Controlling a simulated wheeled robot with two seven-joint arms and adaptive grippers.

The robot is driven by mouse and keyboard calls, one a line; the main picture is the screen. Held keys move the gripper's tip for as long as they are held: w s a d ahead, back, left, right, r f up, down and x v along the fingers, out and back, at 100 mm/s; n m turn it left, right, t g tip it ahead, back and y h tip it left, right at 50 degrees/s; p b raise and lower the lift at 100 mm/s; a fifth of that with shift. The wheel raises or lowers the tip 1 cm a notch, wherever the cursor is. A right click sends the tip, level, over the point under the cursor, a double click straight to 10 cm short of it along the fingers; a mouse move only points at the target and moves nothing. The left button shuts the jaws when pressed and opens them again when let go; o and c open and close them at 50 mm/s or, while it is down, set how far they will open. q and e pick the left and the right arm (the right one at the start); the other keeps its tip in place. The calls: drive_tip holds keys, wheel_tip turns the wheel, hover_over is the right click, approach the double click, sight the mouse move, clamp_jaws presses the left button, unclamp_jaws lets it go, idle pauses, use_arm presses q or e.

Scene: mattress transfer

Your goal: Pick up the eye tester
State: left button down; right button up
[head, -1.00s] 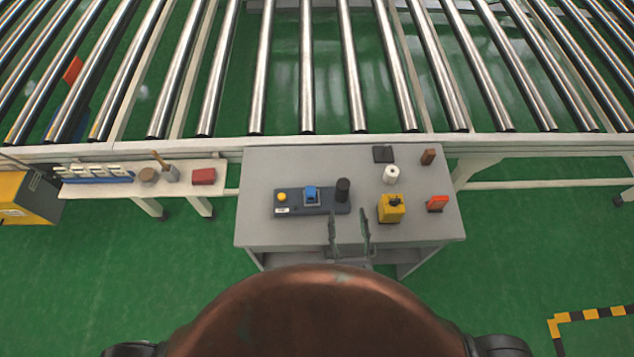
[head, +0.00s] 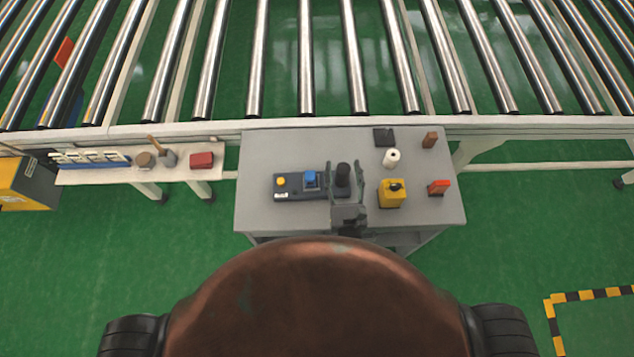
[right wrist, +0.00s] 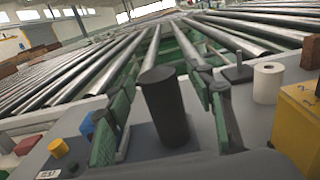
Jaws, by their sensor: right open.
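A black upright cylinder (head: 343,173) stands at the right end of a dark base unit (head: 292,190) on the grey table. It is the likeliest eye tester, though nothing in view is labelled so. My right gripper (head: 345,168) is open, its two fingers either side of the cylinder in the head view. In the right wrist view the cylinder (right wrist: 166,110) stands upright between the open fingers (right wrist: 165,85), with a visible gap on each side. The cylinder's foot is partly hidden by the gripper in the head view. My left gripper is not in view.
On the grey table (head: 265,153), a yellow box (head: 391,194), white roll (head: 391,158), orange item (head: 438,187), brown block (head: 430,140) and black pad (head: 383,137) lie right of the gripper. A roller conveyor (head: 306,60) runs behind. A side shelf (head: 110,176) is at left.

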clamp_jaws()
idle(0.6)
drive_tip(key=shift+r, duration=0.1)
